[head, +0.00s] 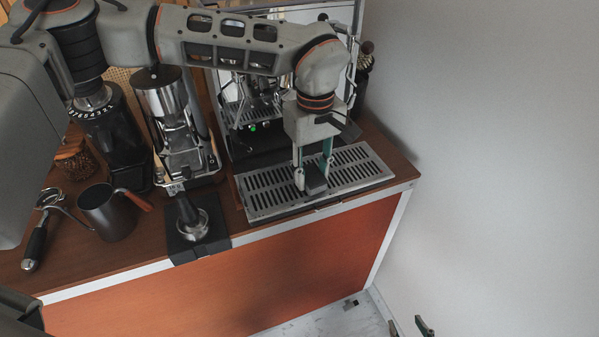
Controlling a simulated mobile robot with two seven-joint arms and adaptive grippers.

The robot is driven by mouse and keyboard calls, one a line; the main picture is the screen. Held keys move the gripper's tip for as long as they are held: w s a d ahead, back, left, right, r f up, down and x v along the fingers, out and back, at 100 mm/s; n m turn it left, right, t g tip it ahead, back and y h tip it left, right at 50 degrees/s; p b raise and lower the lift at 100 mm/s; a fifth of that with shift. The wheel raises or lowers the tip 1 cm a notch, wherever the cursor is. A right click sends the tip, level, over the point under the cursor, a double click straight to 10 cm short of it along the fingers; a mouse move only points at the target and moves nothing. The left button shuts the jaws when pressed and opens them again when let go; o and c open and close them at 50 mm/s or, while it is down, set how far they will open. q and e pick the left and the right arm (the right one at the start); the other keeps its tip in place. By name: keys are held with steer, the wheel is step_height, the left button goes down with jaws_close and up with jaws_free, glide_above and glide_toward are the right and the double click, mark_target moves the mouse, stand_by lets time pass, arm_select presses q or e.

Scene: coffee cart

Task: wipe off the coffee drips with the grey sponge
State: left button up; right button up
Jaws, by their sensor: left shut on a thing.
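My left gripper (312,172) reaches down from the arm that crosses the top of the head view. It is shut on the grey sponge (316,182), a small dark block between its fingertips. The sponge is low over the slotted metal drip tray (249,207) in front of the espresso machine; I cannot tell whether it touches the tray. No coffee drips can be made out. Two dark fingertips of my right gripper (408,328) show at the bottom right edge, apart, with nothing seen between them, well away from the counter.
The espresso machine (241,110) is behind the tray. A white wall (500,150) bounds the right.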

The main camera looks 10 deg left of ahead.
mark_target(281, 190)
arm_select(q)
steer(key=shift+w+d+f, duration=0.1)
steer(key=shift+w+d, duration=0.3)
steer(key=shift+w, duration=0.4)
steer(key=shift+s+a+f, duration=0.15)
steer(key=shift+s+a, duration=0.05)
steer(key=shift+a, duration=0.35)
steer(key=shift+s+a, duration=0.25)
steer(key=shift+a, duration=0.1)
steer(key=shift+s+a, duration=0.25)
steer(key=shift+a, duration=0.25)
steer(key=shift+s+a, duration=0.2)
steer(key=shift+a, duration=0.25)
steer(key=shift+s+a, duration=0.1)
steer(key=shift+a, duration=0.25)
steer(key=shift+s, duration=0.25)
steer(key=shift+s+a, duration=1)
steer(key=shift+a, duration=0.3)
arm_select(e)
steer(key=shift+w+d, duration=0.2)
steer(key=shift+w, duration=0.1)
